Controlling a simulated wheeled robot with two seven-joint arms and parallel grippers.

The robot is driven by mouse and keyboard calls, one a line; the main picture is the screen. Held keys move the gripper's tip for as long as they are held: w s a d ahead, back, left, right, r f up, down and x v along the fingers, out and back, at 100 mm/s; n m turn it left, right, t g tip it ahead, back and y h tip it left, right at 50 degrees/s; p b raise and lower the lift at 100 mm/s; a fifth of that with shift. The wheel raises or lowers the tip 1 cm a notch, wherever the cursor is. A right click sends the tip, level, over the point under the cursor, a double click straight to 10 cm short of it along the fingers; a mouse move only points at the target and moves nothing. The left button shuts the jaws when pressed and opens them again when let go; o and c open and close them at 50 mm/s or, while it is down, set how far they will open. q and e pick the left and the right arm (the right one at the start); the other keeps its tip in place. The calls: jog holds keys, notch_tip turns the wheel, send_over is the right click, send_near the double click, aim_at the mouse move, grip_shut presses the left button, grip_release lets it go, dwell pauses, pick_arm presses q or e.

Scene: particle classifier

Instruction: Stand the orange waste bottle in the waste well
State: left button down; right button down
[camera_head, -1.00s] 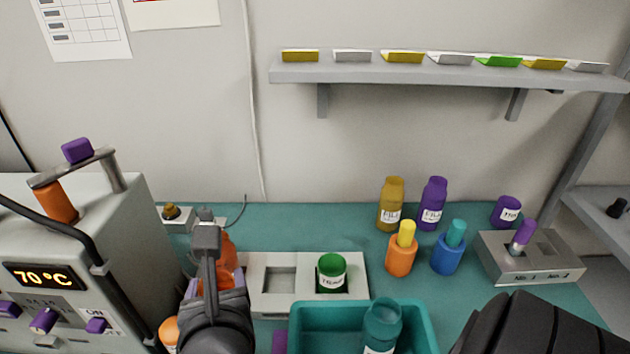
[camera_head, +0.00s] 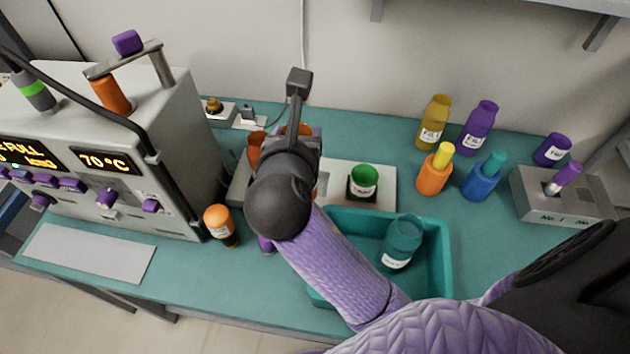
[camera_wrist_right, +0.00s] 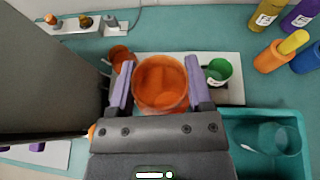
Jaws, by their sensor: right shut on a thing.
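My right gripper (camera_head: 300,145) is over the left part of a pale block with wells (camera_head: 375,198). In the right wrist view its two purple fingers (camera_wrist_right: 160,80) are shut on the orange waste bottle (camera_wrist_right: 160,92), seen from above as a round translucent orange shape. In the head view only a bit of the bottle (camera_head: 297,130) shows behind the gripper. A green bottle (camera_head: 363,178) stands in the block's right well. The other well is hidden by my gripper and the bottle. I cannot tell whether the bottle is above the well or in it. My left gripper is not in view.
Another orange vessel (camera_head: 256,145) stands close at the left of the gripper. An orange-capped bottle (camera_head: 221,224) is beside the grey machine (camera_head: 180,130). A teal bin (camera_head: 440,260) holding a teal bottle (camera_head: 403,243) is in front of the block. Several coloured bottles stand at right.

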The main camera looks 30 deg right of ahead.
jog(key=w+d+r+m+g+h+p, duration=0.1)
jog(key=w+d+r+m+h+p, duration=0.1)
jog(key=w+d+r+p, duration=0.45)
notch_tip(320, 180, down, 19)
jog(key=w+b, duration=0.1)
jog(key=b, duration=1.2)
jog(key=shift+f, duration=0.2)
grip_release()
jog(key=shift+w+b, duration=0.1)
jog(key=shift+b, duration=0.2)
